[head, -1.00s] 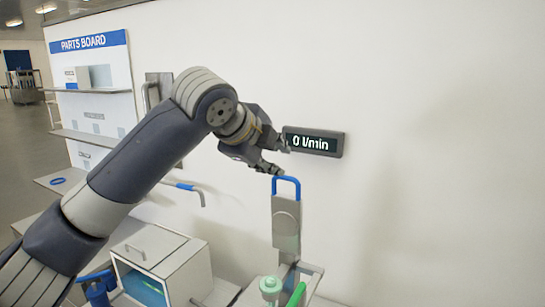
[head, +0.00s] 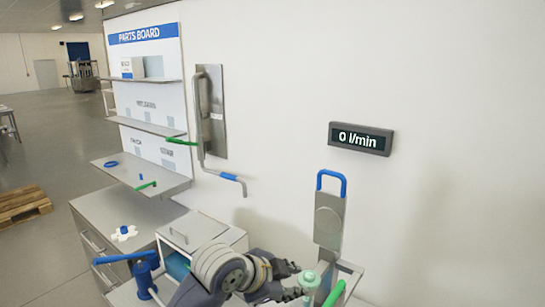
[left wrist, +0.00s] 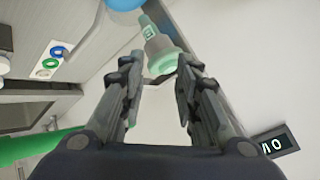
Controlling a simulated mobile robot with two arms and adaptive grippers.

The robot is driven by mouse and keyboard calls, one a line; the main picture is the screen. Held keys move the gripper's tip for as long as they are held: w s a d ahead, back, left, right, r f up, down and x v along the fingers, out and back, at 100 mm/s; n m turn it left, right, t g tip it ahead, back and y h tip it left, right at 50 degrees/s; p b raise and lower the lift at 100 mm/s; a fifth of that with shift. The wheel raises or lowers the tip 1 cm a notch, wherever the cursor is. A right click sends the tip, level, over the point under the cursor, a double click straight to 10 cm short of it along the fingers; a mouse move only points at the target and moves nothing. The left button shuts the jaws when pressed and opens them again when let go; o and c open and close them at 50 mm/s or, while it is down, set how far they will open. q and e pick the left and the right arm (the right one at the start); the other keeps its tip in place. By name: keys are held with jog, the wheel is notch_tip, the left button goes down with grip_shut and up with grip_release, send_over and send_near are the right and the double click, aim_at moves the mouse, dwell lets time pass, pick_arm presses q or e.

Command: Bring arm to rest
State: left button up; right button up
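My left gripper (head: 290,281) is low in the head view, at the bottom centre, with its arm folded in from below. In the left wrist view its two fingers (left wrist: 157,78) are spread apart with nothing between them, so it is open. A pale green fitting (head: 309,279) stands just right of the fingers in the head view. A similar green fitting (left wrist: 160,50) shows beyond the fingertips in the left wrist view; I cannot tell whether they touch. My right gripper is not in view.
A grey plate with a blue loop handle (head: 331,183) stands behind the fitting. A display (head: 360,139) on the wall reads 0 l/min. A parts board (head: 147,35) with shelves, a grey cabinet and a blue-handled pump (head: 144,275) lie left. The air before the wall is clear.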

pick_arm(q)
jog(key=s+a+f+n+g+y, duration=0.1)
jog(key=s+a+f+n+y, duration=0.2)
jog(key=s+a+f+n, duration=0.9)
jog(key=s+a+f+n+g+y, duration=0.1)
jog(key=s+a+f+y, duration=0.1)
jog(key=s+a+f, duration=0.55)
jog(key=s+a+f+n+g+y, duration=0.1)
jog(key=s+a+f+n, duration=0.3)
jog(key=s, duration=0.7)
notch_tip(320, 180, down, 32)
jog(key=s+m+g+b, duration=0.2)
jog(key=m+b, duration=0.1)
jog(key=b, duration=0.5)
jog(key=s+a+f+b, duration=0.2)
jog(key=s+f, duration=0.6)
jog(key=f, duration=0.4)
jog(key=s+a+f+g+b, duration=0.1)
jog(key=s+f+b, duration=0.3)
jog(key=s+f, duration=0.5)
notch_tip(320, 180, down, 3)
jog(key=shift+a+y, duration=0.3)
jog(key=shift+a, duration=0.15)
